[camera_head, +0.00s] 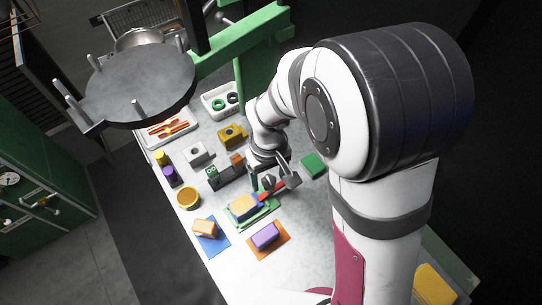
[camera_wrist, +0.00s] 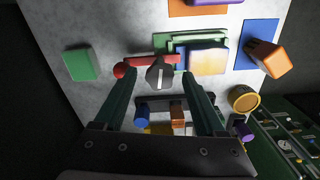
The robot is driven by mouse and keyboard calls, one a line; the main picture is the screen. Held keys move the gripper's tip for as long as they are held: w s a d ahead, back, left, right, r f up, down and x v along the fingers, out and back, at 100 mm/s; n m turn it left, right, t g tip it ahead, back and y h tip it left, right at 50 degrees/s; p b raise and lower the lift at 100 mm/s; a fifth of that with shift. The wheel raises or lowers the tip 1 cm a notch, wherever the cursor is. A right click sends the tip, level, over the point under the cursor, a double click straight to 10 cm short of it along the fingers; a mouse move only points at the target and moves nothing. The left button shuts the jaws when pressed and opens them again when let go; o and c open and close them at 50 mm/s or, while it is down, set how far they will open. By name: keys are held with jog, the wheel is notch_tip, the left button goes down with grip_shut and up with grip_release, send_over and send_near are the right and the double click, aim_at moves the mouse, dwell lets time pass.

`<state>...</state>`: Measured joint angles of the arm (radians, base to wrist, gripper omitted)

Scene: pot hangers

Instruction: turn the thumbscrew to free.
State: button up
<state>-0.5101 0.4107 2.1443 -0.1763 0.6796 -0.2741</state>
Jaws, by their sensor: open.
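A dark grey thumbscrew (camera_wrist: 160,76) with a white mark shows in the wrist view, beside a red bar (camera_wrist: 165,59) with a round red end. It also shows in the head view (camera_head: 268,182). Next to it is a green fixture (camera_wrist: 170,39) holding a yellow and blue block (camera_wrist: 205,59); the block also shows in the head view (camera_head: 243,206). My gripper (camera_wrist: 159,73) is open, with one finger on each side of the thumbscrew in the picture. No finger visibly touches it, and I cannot tell the depth between them.
A green block (camera_wrist: 80,64) lies left in the wrist view. An orange block (camera_head: 204,228) on a blue mat and a purple block (camera_head: 264,236) on an orange mat lie near the fixture. A yellow round piece (camera_head: 188,199) and grey and yellow blocks stand farther left and back.

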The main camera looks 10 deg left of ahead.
grip_shut()
jog(key=shift+n, duration=0.3)
jog(key=n, duration=0.4)
jog(key=shift+n, duration=0.3)
jog(key=n, duration=0.4)
jog(key=shift+n, duration=0.3)
jog(key=n, duration=1)
dwell(0.4)
